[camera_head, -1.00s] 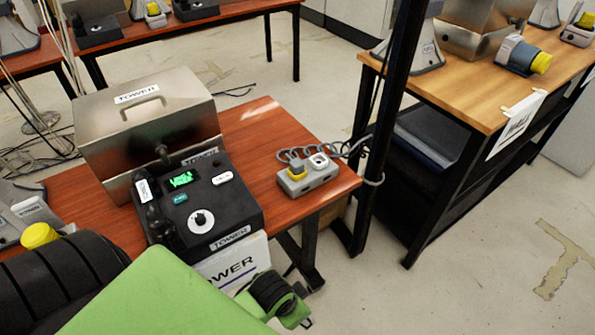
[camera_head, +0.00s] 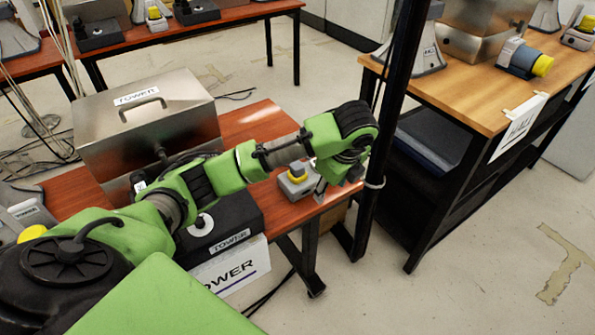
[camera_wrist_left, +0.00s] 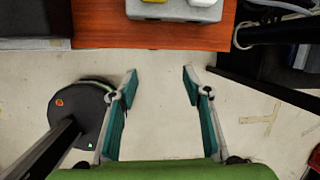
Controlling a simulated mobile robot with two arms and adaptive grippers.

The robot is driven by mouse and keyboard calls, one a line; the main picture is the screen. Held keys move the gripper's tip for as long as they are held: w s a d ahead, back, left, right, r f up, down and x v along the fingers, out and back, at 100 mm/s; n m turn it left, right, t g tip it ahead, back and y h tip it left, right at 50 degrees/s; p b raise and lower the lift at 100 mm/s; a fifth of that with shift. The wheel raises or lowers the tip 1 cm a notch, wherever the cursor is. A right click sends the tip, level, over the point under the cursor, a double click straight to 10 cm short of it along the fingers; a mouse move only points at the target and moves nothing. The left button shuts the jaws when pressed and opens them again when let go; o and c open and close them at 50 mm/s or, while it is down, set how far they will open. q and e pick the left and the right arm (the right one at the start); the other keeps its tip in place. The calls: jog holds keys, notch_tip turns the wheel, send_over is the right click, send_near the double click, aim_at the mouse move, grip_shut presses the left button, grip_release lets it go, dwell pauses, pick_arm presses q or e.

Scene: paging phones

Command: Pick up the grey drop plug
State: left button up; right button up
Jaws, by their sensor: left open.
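A grey plug (camera_head: 297,168) sits in a yellow collar on a light grey socket block (camera_head: 293,191), on the red-brown table's right end. My left arm hides the block's right part in the head view. The block (camera_wrist_left: 175,12) shows at the top edge of the left wrist view, cut off, with a bit of the yellow collar (camera_wrist_left: 153,1) and a white socket (camera_wrist_left: 202,2). My left gripper (camera_wrist_left: 160,72) is open and empty, its fingers pointing toward the table edge, short of the block. In the head view the gripper (camera_head: 338,184) is beside the block's right, partly hidden.
A black post (camera_head: 385,130) stands close to the right of the gripper. The TOWER control box (camera_head: 235,212) and metal case (camera_head: 150,130) are on the same table, under and behind my left arm. A wooden table (camera_head: 480,110) stands at right.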

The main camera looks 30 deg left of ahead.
pick_arm(q)
jog(key=w+a+r+m+y, duration=0.1)
jog(key=w+a+r+y, duration=0.15)
jog(key=a+r, duration=0.65)
send_over(297, 170)
jog(key=w, duration=0.1)
jog(key=shift+g+h, duration=0.4)
jog(key=shift+h, duration=0.05)
jog(key=f, duration=0.7)
jog(key=shift+d, duration=0.35)
jog(key=x, duration=0.3)
jog(key=p+x, duration=0.1)
jog(key=shift+s+d+f, duration=0.1)
jog(key=shift+d+f, duration=0.2)
jog(key=shift+f, duration=0.15)
jog(key=shift+a+f, duration=0.2)
jog(key=shift+f, duration=0.3)
jog(key=c, duration=1.2)
